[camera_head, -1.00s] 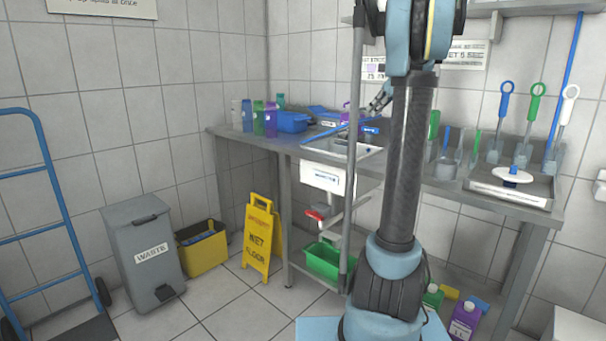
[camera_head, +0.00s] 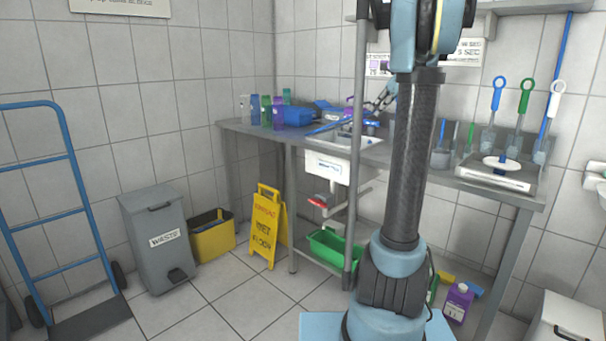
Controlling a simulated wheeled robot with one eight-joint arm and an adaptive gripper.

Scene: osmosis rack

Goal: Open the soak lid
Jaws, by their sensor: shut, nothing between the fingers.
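No lid in view is clearly marked as the soak lid. A blue tub (camera_head: 297,118) stands at the back left of the bench, with blue shapes beside it, too small to tell apart. A white round piece with a blue knob (camera_head: 501,163) sits at the right end of the bench. A white box with a handle (camera_head: 567,322) stands on the floor at lower right, partly cut off.
The steel bench (camera_head: 250,129) runs along the wall, with a sink (camera_head: 350,138) in it. A yellow wet-floor sign (camera_head: 266,228), grey waste bin (camera_head: 158,240), yellow bucket (camera_head: 212,238) and blue hand truck (camera_head: 62,220) stand left. Floor between sign and hand truck is partly clear.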

